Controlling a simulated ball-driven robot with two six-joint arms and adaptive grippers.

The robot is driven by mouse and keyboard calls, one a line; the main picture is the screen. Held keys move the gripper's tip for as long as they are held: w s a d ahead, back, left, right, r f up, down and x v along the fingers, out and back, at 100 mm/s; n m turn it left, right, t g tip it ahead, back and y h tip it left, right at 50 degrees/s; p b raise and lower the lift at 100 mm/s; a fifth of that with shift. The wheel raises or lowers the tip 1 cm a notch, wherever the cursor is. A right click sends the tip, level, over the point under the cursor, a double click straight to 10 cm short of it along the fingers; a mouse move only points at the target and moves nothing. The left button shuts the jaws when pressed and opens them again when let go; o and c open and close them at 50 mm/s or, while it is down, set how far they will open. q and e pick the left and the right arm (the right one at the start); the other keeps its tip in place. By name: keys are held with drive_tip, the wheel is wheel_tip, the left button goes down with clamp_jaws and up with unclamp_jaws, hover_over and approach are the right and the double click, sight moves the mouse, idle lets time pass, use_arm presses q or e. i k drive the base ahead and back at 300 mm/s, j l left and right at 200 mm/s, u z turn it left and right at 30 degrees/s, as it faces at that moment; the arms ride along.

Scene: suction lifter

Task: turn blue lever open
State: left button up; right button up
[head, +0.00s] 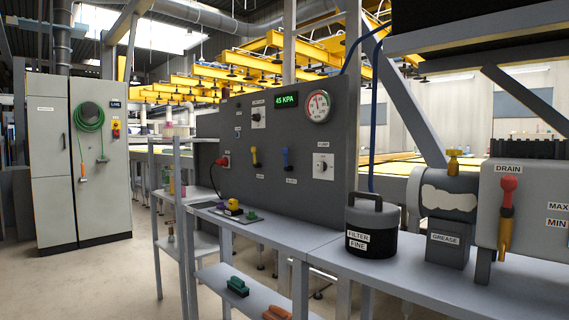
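The blue lever (285,157) is on the dark grey control panel (225,120), in the middle of the view. Its handle points roughly straight up, and a small white label (291,181) sits just below it. A yellow lever (254,157) stands to its left on the same panel, also roughly upright. Neither of my grippers is in view, and nothing touches the blue lever.
The panel carries a green 45 KPA display (287,99), a round gauge (318,106) and a white switch (323,166). A grey bench (290,235) runs below it. A black filter canister (371,226) stands at the right, beside a pump with a red-handled drain valve (508,190).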

sight(284, 151)
drive_tip(key=i+j+z, duration=0.15)
drive_tip(key=i+j, duration=0.65)
